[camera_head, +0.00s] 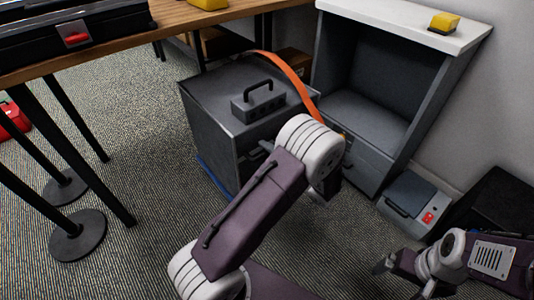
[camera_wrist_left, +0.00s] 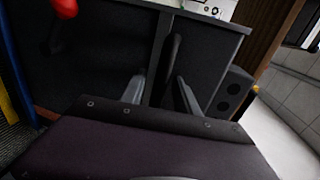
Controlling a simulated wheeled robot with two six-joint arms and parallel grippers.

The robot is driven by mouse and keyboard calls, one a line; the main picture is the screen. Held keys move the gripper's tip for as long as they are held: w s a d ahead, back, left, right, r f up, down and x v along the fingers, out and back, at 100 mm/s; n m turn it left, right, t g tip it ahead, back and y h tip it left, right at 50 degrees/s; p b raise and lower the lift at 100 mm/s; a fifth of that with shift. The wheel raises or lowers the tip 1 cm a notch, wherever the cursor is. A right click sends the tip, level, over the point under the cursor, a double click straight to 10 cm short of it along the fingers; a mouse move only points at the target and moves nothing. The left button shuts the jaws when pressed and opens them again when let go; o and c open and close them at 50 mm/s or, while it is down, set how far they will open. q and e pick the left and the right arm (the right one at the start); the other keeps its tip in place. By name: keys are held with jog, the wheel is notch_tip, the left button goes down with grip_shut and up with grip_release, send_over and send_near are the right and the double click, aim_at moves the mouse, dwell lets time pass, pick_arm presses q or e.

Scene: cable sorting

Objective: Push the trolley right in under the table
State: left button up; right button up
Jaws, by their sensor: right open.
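The trolley (camera_head: 212,135) looks like a dark grey box with a handled block (camera_head: 258,100) on its flat top. It stands at the table's edge, its back part beneath the wooden table (camera_head: 230,14). My left arm crosses in front of it in the head view, and its wrist hides the left gripper's fingers. In the left wrist view my left gripper (camera_wrist_left: 160,82) has its fingers apart, facing a dark panel with an upright dark bar (camera_wrist_left: 172,58) between them; contact cannot be told. My right gripper (camera_head: 394,276) is open at the lower right, away from the trolley.
A grey open cabinet (camera_head: 365,75) with a white top stands right of the trolley. An orange strap (camera_head: 290,75) runs over the trolley's top. A grey device with a red switch (camera_head: 415,200) lies at the right. Table legs (camera_head: 90,155) stand left; carpet between is clear.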

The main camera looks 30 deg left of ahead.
pick_arm(q)
grip_shut()
dwell(1.3)
